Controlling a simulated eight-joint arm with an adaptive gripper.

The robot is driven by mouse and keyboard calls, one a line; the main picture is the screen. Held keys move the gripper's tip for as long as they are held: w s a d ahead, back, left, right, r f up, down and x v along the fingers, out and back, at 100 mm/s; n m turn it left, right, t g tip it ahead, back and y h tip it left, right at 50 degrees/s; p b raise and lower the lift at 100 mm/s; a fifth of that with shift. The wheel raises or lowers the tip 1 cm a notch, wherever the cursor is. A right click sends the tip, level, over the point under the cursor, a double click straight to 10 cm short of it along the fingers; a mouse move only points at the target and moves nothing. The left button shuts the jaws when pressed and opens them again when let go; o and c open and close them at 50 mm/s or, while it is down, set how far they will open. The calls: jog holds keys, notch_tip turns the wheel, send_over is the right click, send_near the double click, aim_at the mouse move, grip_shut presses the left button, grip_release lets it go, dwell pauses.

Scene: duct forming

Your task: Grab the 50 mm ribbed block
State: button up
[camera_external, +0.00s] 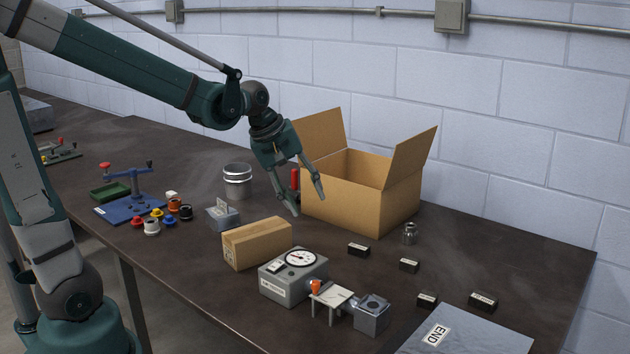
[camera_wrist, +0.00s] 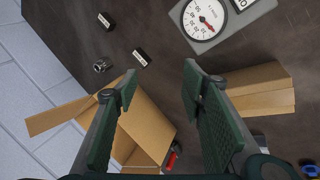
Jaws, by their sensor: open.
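Several small black blocks with white labels lie on the dark table, and I cannot read which is the 50 mm ribbed one. In the external view one block (camera_external: 359,249) lies in front of the open carton, another block (camera_external: 409,266) to its right, and two more blocks (camera_external: 427,299) (camera_external: 483,301) nearer the metal plate. The wrist view shows two of the blocks (camera_wrist: 140,57) (camera_wrist: 104,20), beyond the fingertips. My gripper (camera_external: 308,206) is open and empty above the table, in front of the carton's left side. Its two fingers also show in the wrist view (camera_wrist: 160,78).
An open cardboard carton (camera_external: 345,196) stands behind the blocks, with a small metal cylinder (camera_external: 409,233) beside it. A closed cardboard box (camera_external: 258,247) and a grey dial gauge (camera_external: 285,286) stand left. A metal plate marked END (camera_external: 480,335) lies front right. Table right of the blocks is clear.

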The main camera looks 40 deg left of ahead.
jog(key=w+d+f+n+g+h+p, duration=0.1)
jog(key=w+d+f+n+p, duration=0.15)
jog(key=w+d, duration=0.3)
jog(key=w+d+f+n+g+p, duration=0.1)
jog(key=w+d+n+p, duration=0.25)
jog(key=w, duration=0.25)
jog(key=n+g+h+p, duration=0.1)
jog(key=n+g+p, duration=0.1)
jog(key=n+p, duration=0.15)
send_near(410, 260)
jog(key=shift+s+d+f+n, duration=0.1)
jog(key=shift+s+f+n, duration=0.3)
jog(key=shift+f+n, duration=0.15)
jog(key=shift+f, duration=0.1)
jog(key=shift+x, duration=1.2)
jog(key=shift+w+d, duration=0.1)
jog(key=shift+w+b+x, duration=0.2)
jog(key=shift+b+x, duration=0.25)
jog(key=shift+x, duration=2.1)
jog(key=c, duration=1.2)
